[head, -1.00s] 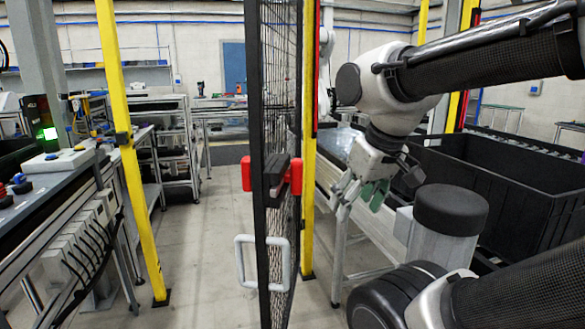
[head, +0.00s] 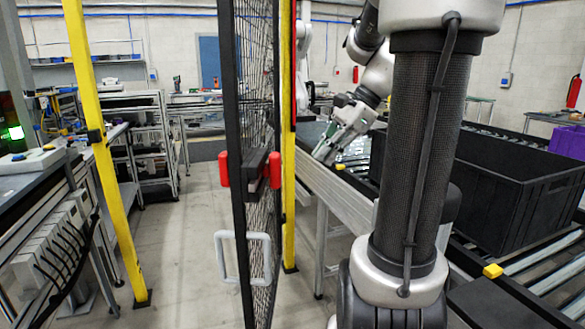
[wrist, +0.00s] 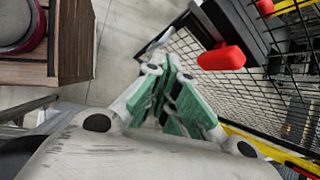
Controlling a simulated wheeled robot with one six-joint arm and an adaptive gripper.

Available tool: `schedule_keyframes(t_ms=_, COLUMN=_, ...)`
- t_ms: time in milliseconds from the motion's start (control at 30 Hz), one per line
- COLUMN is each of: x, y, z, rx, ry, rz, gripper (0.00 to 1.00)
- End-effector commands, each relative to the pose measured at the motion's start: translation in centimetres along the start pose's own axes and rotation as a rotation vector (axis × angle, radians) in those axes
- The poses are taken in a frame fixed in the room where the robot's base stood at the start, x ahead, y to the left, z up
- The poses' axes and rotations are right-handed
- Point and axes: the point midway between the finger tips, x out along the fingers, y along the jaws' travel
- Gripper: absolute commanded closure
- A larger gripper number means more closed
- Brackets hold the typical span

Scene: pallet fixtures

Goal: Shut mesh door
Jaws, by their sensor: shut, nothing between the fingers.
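The mesh door (head: 256,110) has a black frame and wire mesh. It stands open and is seen nearly edge-on in the head view, beside a yellow post (head: 288,180). It carries a black latch block with red grips (head: 222,168) and a white loop handle (head: 220,257) below. My gripper (head: 324,154) is to the right of the door, apart from it in the picture. In the wrist view its green-padded fingers (wrist: 172,72) are together and empty. There the red grip (wrist: 222,58) and mesh (wrist: 290,95) lie to the right of the fingers.
A large black bin (head: 500,190) and a conveyor (head: 335,195) are on the right. The floor (head: 185,230) between left post and door is clear.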

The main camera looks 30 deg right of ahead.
Motion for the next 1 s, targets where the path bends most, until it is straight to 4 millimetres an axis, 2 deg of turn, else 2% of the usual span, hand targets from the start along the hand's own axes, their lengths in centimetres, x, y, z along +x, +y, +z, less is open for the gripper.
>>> schedule_keyframes(t_ms=33, x=-0.6, y=-1.4, z=-1.5, rx=0.132, ry=-0.046, rz=-0.025, gripper=1.0)
schedule_keyframes(t_ms=133, x=-1.7, y=-3.4, z=-3.3, rx=0.329, ry=-0.129, rz=-0.062, gripper=1.0)
schedule_keyframes(t_ms=233, x=-2.3, y=-4.3, z=-4.4, rx=0.431, ry=-0.176, rz=-0.079, gripper=1.0)
schedule_keyframes(t_ms=367, x=-1.8, y=-4.7, z=-4.5, rx=0.462, ry=-0.192, rz=-0.082, gripper=1.0)
schedule_keyframes(t_ms=467, x=-0.5, y=-4.8, z=-4.2, rx=0.46, ry=-0.192, rz=-0.08, gripper=1.0)
schedule_keyframes(t_ms=833, x=7.2, y=-5.7, z=-2.9, rx=0.456, ry=-0.19, rz=-0.078, gripper=1.0)
schedule_keyframes(t_ms=1000, x=8.7, y=-6.7, z=-1.1, rx=0.453, ry=-0.188, rz=-0.081, gripper=1.0)
